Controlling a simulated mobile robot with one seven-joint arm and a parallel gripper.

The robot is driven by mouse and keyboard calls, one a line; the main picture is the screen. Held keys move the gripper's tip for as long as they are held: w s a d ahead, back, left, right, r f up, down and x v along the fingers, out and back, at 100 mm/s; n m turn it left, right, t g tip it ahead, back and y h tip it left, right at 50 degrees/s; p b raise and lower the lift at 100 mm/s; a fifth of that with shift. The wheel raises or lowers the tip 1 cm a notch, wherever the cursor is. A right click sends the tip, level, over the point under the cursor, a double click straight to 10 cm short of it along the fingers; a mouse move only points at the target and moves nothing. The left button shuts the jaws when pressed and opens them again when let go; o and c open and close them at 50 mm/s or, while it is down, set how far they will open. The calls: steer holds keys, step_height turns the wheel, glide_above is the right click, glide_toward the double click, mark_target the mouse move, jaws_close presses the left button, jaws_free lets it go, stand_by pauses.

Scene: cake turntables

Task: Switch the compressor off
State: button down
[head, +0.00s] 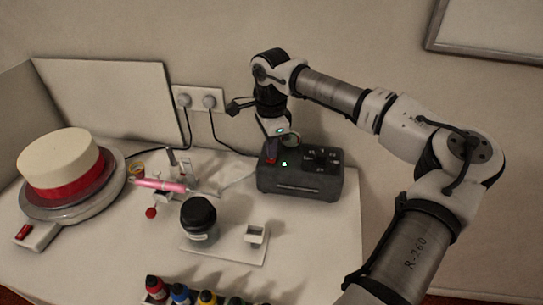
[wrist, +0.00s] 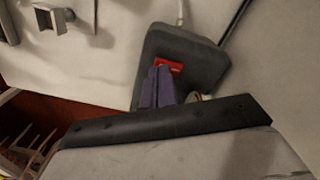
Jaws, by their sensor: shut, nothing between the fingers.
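The compressor (head: 318,184) is a dark grey box at the back right of the white table. Its top has a lit green light (head: 284,164), a knob (head: 321,157) and a gauge. My gripper (head: 272,148) points down over the left part of its top. In the wrist view the compressor (wrist: 205,62) lies below the two closed fingers (wrist: 158,80). A red rocker switch (wrist: 169,65) shows just beyond the fingertips, partly hidden by them. I cannot tell whether the fingertips touch it. My gripper is shut and empty.
A turntable (head: 62,207) with a red and cream cake stands at left. A pink airbrush (head: 160,185) rests on a stand. A black-lidded jar (head: 198,216) and several colour bottles (head: 180,294) stand in front. Wall sockets (head: 199,99) with cords are behind.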

steer(key=shift+f+b, duration=0.5)
steer(key=shift+f, duration=0.25)
steer(key=shift+r, duration=0.15)
steer(key=shift+r+p, duration=2.2)
steer(key=shift+r, duration=1.2)
